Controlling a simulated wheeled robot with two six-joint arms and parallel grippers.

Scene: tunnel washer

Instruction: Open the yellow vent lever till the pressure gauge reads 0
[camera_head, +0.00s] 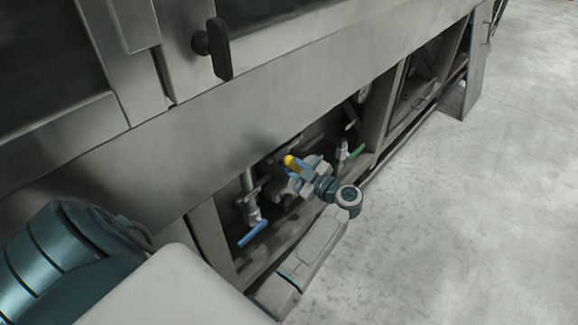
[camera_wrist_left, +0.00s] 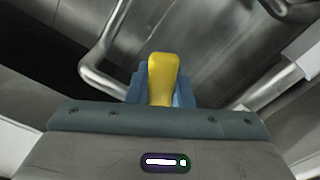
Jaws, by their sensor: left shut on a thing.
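The yellow vent lever (camera_head: 291,161) shows in the head view in the open bay under the steel machine. It also shows in the left wrist view (camera_wrist_left: 163,76), upright between the blue fingers. My left gripper (camera_head: 297,168) is shut on the lever, with its wrist and forearm reaching in from below. In the left wrist view the gripper (camera_wrist_left: 161,92) has one finger on each side of the lever. The lever's base is hidden behind the gripper. A round gauge-like disc (camera_head: 364,93) is partly visible higher in the bay; its reading is too small to tell. My right gripper is not in view.
A blue-handled valve (camera_head: 252,234) hangs left of my gripper, and a green-handled valve (camera_head: 357,152) is to its right. Steel pipes (camera_wrist_left: 97,62) run close by in the wrist view. The frame's beams border the bay. The floor (camera_head: 460,220) at right is clear.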

